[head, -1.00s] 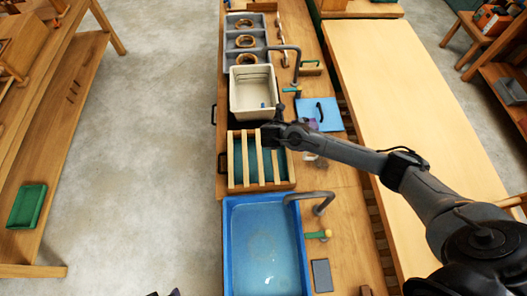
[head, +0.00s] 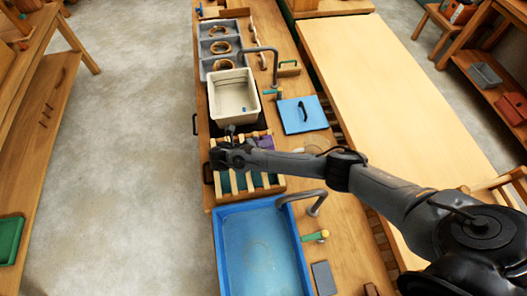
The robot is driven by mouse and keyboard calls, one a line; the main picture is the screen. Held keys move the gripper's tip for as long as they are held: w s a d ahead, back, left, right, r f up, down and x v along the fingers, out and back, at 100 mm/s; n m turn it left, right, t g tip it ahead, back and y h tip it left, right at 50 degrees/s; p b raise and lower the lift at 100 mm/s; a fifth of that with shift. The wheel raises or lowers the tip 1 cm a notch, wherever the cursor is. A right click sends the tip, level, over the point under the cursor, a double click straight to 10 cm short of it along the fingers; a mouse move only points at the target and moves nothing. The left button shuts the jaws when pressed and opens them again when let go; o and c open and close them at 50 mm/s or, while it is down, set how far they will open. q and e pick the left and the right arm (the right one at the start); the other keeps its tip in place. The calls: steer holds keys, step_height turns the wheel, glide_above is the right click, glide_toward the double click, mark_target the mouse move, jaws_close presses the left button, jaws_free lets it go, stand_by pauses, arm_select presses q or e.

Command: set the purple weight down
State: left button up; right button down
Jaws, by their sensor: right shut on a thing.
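The purple weight (head: 265,142) shows as a small purple patch just behind my right forearm, over the back right part of the slatted rack (head: 275,180). My arm hides the rest of it. My right gripper (head: 218,157) is at the left end of the arm, over the left side of the rack. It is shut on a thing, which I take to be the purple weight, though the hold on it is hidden. I cannot tell whether the weight touches the slats. My left gripper is out of view.
A blue basin (head: 262,250) with a tap stands in front of the rack. A cream tub (head: 231,95) stands behind it. A blue board (head: 302,114) with a dark handle lies to the right. The long pale table (head: 395,90) is bare.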

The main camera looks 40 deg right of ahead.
steer(key=shift+f+b, duration=0.3)
steer(key=shift+f, duration=1.45)
steer(key=shift+f, duration=0.15)
steer(key=c, duration=1)
jaws_free()
steer(key=shift+d, duration=0.1)
steer(key=shift+a+r, duration=0.35)
steer(key=shift+a, duration=0.1)
steer(key=p+v, duration=0.1)
steer(key=v, duration=0.3)
steer(key=shift+a+r, duration=0.25)
steer(key=shift+a, duration=0.05)
steer(key=shift+p+v, duration=2)
steer(key=shift+v, duration=1.15)
